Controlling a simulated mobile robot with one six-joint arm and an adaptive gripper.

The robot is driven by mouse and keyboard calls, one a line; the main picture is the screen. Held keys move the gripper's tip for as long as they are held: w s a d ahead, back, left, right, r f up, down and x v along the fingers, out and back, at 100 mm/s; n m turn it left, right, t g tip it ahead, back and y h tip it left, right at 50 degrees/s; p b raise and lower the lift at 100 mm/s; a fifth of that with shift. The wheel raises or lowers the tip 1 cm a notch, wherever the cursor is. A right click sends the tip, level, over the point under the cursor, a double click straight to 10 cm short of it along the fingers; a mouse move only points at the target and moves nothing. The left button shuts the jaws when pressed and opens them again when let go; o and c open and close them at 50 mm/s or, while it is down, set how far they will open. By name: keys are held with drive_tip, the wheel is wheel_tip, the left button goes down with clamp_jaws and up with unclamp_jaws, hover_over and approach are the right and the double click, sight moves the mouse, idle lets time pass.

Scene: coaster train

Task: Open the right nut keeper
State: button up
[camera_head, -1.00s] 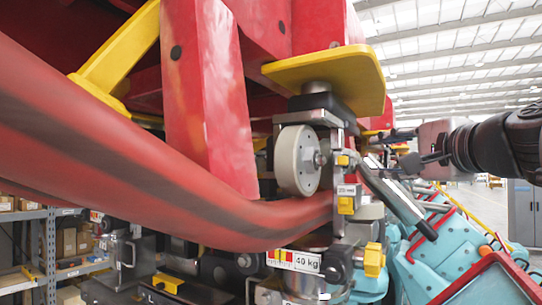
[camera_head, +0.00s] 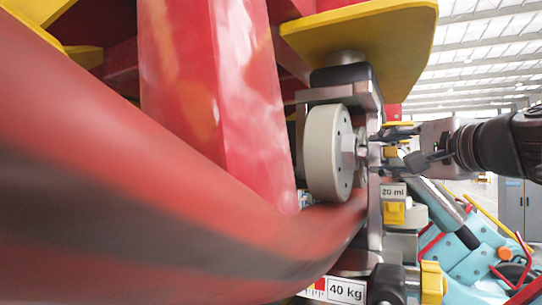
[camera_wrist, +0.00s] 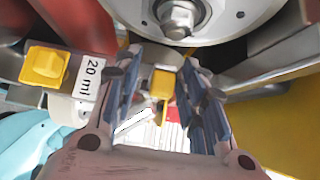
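My gripper (camera_head: 388,150) reaches in from the right beside the wheel. In the wrist view my gripper (camera_wrist: 163,85) is open, with a blue-padded finger on each side. A small yellow block (camera_wrist: 162,83), seemingly a nut keeper, shows between the fingers, with gaps on both sides. It also shows as a yellow block (camera_head: 391,152) in the head view, partly hidden by my gripper. A second yellow block (camera_head: 395,212) is lower, by the "20 ml" label; in the wrist view this labelled block (camera_wrist: 45,66) is at left. Which is the right keeper, I cannot tell.
The pale wheel (camera_head: 328,152) and its hex nut (camera_wrist: 178,17) are close to my fingers. A red curved rail (camera_head: 150,200) fills the lower left. A yellow plate (camera_head: 365,40) overhangs above. Blue-and-red equipment (camera_head: 475,262) stands at lower right.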

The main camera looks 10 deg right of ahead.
drive_tip(key=shift+s+d+r, duration=0.1)
drive_tip(key=shift+s, duration=0.15)
clamp_jaws()
idle(0.3)
drive_tip(key=shift+w, duration=0.1)
